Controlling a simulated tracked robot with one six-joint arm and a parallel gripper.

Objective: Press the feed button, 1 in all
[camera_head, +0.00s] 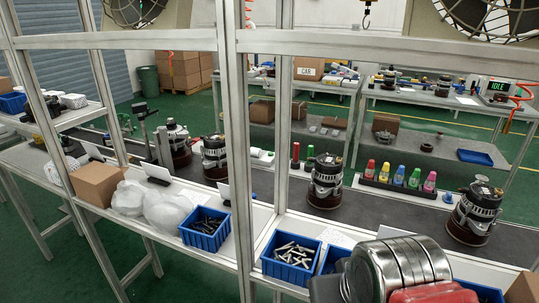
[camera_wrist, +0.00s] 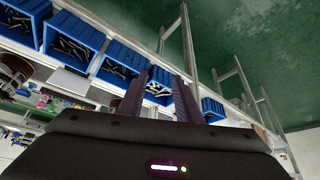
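I cannot make out a control that is clearly the feed button in either view. In the head view, a small blue round-topped piece (camera_head: 448,197) stands at the right end of a row of coloured bottles, but I cannot tell what it is. A screen reading IDLE (camera_head: 497,86) is at the far right back. My gripper (camera_wrist: 162,82) shows in the wrist view with its two dark fingers apart and nothing between them. It is over the side of the bench with the blue bins and touches nothing that I can see. My gripper's fingers do not show in the head view.
Metal frame posts (camera_head: 236,150) stand between my body camera and the bench. Alternators (camera_head: 326,182) stand along the dark belt. Blue bins of bolts (camera_head: 291,258), a cardboard box (camera_head: 97,183) and bags (camera_head: 165,210) line the near edge. The green floor (camera_wrist: 240,35) is clear.

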